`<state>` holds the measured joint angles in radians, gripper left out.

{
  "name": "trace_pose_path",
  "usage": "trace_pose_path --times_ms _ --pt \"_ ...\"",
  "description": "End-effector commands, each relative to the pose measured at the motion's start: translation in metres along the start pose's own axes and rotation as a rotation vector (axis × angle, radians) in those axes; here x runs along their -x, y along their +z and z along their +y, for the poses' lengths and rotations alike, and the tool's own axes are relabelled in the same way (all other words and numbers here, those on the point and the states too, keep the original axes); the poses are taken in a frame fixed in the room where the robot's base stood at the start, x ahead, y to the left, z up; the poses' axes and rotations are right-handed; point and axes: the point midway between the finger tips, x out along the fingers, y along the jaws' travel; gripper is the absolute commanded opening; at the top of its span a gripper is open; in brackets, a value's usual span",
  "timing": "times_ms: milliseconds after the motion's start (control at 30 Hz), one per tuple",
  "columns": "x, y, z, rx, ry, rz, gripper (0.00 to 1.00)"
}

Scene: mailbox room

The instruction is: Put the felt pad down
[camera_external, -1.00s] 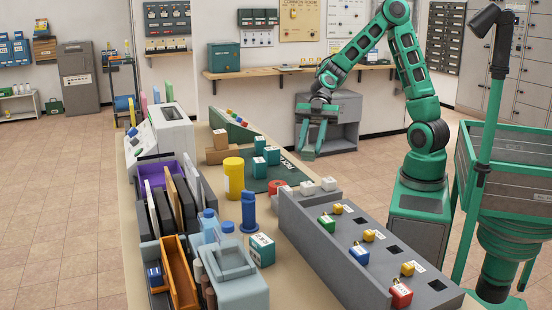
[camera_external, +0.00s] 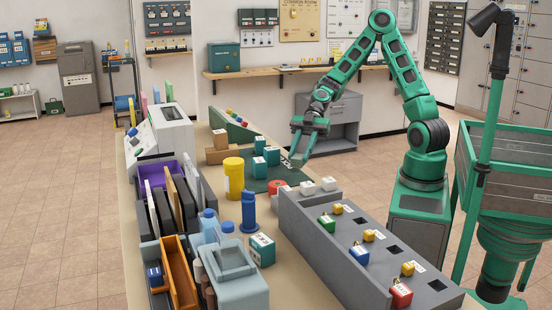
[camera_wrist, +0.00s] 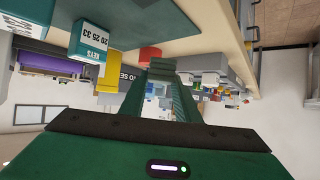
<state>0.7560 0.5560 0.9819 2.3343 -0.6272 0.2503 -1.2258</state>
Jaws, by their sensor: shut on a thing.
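My gripper (camera_external: 298,158) is over the far right edge of the counter, beside the dark green mat (camera_external: 262,186), with its fingers pointing down. In the wrist view my gripper (camera_wrist: 162,72) has its green fingers close together on a small grey-green piece (camera_wrist: 161,76), which looks like the felt pad. The pad is small and mostly hidden by the fingers, so its outline is unclear. I cannot tell whether it touches the counter.
Teal and white key blocks (camera_external: 259,167) and a yellow cylinder (camera_external: 234,178) stand by the mat. A block labelled KEYS (camera_wrist: 91,40) is close in the wrist view.

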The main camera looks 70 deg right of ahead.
Motion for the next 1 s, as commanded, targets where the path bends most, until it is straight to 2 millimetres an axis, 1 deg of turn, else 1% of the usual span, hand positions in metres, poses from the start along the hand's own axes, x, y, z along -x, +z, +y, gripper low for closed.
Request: trace_pose_path --times_ms 33,100,267,367,600,1000 --pt "0.002 0.005 0.005 -0.001 0.000 0.002 0.08" --pt "0.004 0.010 0.009 -0.001 -0.001 0.000 0.08" --pt "0.004 0.016 0.013 0.001 -0.001 0.001 0.08" --pt "0.000 0.022 0.012 -0.001 -0.003 0.001 0.08" --pt "-0.013 0.046 0.013 -0.001 -0.003 0.002 0.08" --pt "-0.016 0.051 0.013 0.002 -0.001 0.000 0.08"
